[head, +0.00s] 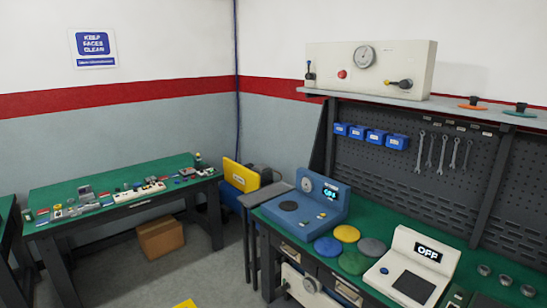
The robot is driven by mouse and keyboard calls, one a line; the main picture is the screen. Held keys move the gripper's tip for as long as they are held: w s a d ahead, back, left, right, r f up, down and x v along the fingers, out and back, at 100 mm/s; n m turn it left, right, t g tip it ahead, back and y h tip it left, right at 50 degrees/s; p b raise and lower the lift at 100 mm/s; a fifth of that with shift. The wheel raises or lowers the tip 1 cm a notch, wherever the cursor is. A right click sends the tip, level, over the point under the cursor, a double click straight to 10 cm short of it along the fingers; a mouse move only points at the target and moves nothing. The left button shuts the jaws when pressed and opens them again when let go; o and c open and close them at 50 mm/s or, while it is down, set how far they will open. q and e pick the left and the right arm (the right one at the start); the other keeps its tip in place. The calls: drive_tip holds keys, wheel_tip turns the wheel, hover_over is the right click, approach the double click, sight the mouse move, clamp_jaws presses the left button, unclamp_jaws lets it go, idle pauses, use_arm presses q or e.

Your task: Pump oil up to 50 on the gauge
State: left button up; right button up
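A cream box (325,57) stands on the shelf at the upper right. It has a round dial gauge (364,56) on its front, a red knob (342,74), a small dark-handled lever (309,72) at its left and a black-and-yellow handle (399,84) at its right. The gauge's needle reading is too small to tell. A second dial (305,185) is on the blue machine (335,207) reading "ON". A light panel under the bench also carries a round dial (310,285), partly cut off. I cannot tell which lever pumps oil. Neither gripper is in view.
The green-topped bench (395,228) holds coloured discs (347,233) and a white device (408,246) reading "OFF". Wrenches (443,152) and blue bins (373,137) hang on the pegboard. A cluttered table (110,222) and cardboard box (160,238) stand left; grey floor lies between.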

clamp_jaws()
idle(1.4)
